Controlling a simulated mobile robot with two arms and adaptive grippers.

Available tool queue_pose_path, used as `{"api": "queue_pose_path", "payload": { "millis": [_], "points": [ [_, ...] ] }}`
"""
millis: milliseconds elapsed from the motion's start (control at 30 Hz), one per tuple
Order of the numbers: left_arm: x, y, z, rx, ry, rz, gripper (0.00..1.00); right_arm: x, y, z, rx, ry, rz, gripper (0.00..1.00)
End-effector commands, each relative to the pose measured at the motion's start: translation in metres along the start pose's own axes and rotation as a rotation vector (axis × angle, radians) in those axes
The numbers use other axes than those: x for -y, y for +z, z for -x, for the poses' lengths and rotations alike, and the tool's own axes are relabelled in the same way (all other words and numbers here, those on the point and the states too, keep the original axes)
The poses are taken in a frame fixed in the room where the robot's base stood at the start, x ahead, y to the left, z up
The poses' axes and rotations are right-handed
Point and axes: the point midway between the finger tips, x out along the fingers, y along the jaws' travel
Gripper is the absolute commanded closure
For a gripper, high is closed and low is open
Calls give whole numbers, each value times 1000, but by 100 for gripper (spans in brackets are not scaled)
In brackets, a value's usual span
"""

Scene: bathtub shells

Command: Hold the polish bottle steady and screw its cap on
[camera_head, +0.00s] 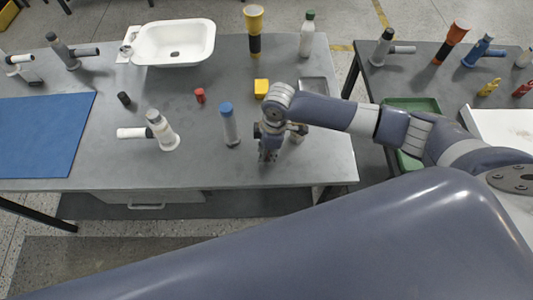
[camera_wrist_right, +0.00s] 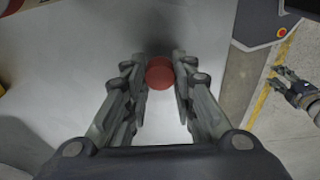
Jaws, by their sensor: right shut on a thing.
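My right gripper (camera_head: 268,157) is low over the front right part of the grey table. In the wrist view (camera_wrist_right: 159,90) its fingers are closed around a round dark red piece (camera_wrist_right: 159,72), seen from above, that looks like a cap. A bottle under the piece cannot be made out. What looks like my left gripper (camera_wrist_right: 281,80) shows at the right edge of the wrist view, over the floor, apart from the piece. It is too small to tell its opening. I cannot tell which bottle holds the polish.
Near my right gripper stand a blue-capped bottle (camera_head: 229,125) and a yellow block (camera_head: 261,87). A small red cylinder (camera_head: 200,95) and a grey-white fitting (camera_head: 160,130) are left. A white basin (camera_head: 173,43) and green-capped bottle (camera_head: 307,36) stand at the back.

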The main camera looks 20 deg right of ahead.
Motion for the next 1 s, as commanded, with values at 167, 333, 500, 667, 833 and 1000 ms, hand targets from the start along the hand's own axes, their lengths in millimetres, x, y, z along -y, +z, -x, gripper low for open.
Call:
{"api": "queue_pose_path", "payload": {
  "millis": [167, 333, 500, 667, 833, 1000],
  "points": [
    [0, 1, -11, 0, -1, 0, 60, 10, -8, 15, -3, -3, 6, 84],
    [0, 2, -21, 0, -1, 0, 60, 46, -29, 16, -5, -3, 6, 84],
    [0, 3, -32, 0, -1, 0, 60, 86, -52, 18, -5, -2, 7, 84],
    [0, 4, -38, 0, -1, 0, 60, 116, -69, 20, -4, -2, 5, 84],
    [0, 4, -41, 0, -1, 1, 60, 134, -79, 22, -2, -1, 1, 84],
    [0, 4, -42, 0, -1, 1, 60, 140, -82, 23, 0, 0, -1, 84]
  ]
}}
